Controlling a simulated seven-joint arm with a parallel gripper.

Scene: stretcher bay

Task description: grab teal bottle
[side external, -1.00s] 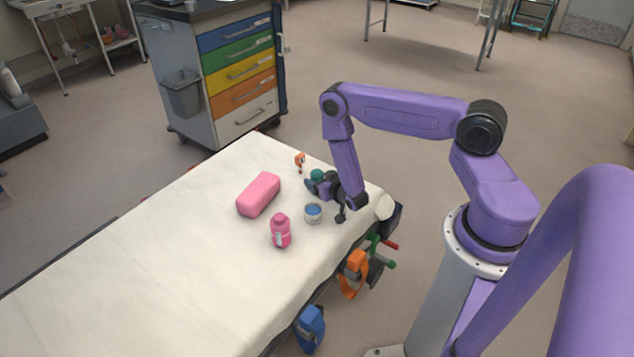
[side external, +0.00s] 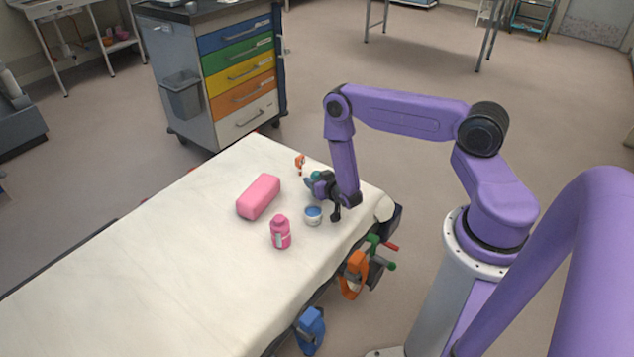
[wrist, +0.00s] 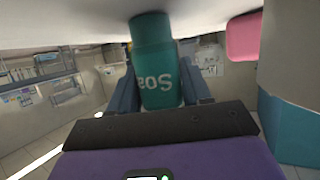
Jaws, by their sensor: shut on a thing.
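The teal bottle (wrist: 155,62) fills the middle of the wrist view, with pale lettering on its side. My gripper (wrist: 160,88) is shut on it, one finger on each side of its body. In the side external view, only a small teal part of the bottle (side external: 316,175) shows beside my gripper (side external: 318,186), low over the white stretcher sheet. The rest of it is hidden by the gripper. I cannot tell whether the bottle still touches the sheet.
A pink block (side external: 258,197), a pink bottle (side external: 280,233) and a small blue-topped cup (side external: 313,215) stand on the stretcher (side external: 150,235), the cup close to my gripper. A small orange item (side external: 299,163) is behind. The sheet's left part is clear.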

